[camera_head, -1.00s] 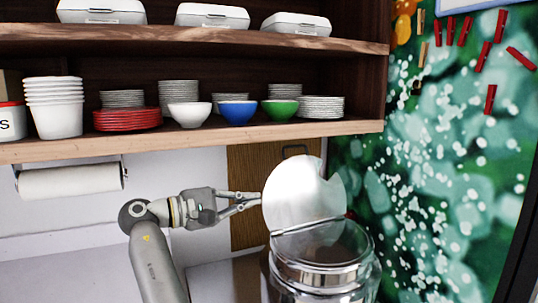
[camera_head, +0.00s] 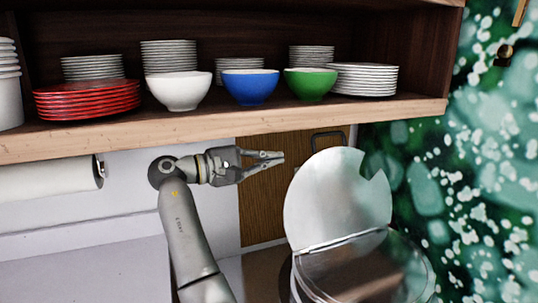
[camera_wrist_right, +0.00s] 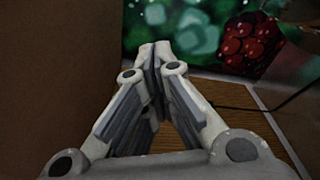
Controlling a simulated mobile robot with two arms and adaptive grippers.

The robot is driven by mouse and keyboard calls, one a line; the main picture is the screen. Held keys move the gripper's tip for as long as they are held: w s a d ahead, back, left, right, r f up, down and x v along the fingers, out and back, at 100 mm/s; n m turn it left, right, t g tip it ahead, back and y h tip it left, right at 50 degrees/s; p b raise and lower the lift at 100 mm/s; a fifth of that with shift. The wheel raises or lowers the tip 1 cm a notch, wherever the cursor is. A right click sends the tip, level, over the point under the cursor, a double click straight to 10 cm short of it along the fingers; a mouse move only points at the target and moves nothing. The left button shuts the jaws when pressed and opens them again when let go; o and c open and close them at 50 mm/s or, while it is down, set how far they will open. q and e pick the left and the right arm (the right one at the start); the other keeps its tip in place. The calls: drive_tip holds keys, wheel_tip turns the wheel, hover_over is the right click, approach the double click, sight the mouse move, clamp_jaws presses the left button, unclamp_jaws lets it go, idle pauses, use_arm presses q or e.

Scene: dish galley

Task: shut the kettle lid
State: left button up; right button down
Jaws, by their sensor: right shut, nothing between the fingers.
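The silver kettle (camera_head: 365,275) stands at the lower right of the head view, its lower part cut off by the frame. Its shiny round lid (camera_head: 335,195) stands open, raised nearly upright from a hinge line across the kettle top. A notch shows in the lid's upper right edge. My right gripper (camera_head: 278,158) is shut and empty, to the left of the lid and near its upper part, with a small gap in the picture. In the right wrist view its fingers (camera_wrist_right: 155,62) meet at the tips. My left gripper is out of view.
A wooden shelf (camera_head: 200,130) runs above my gripper, carrying red plates (camera_head: 88,102), bowls and stacked white plates. A wooden board (camera_head: 262,210) with a dark handle stands behind the gripper. A paper roll (camera_head: 45,180) hangs at left. The counter at lower left is clear.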

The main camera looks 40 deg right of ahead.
drive_tip(key=s+d+r+p, duration=0.1)
drive_tip(key=s+d+p, duration=0.2)
drive_tip(key=s+d, duration=0.1)
drive_tip(key=shift+s+d, duration=0.3)
drive_tip(key=shift+d, duration=0.25)
drive_tip(key=shift+r, duration=0.1)
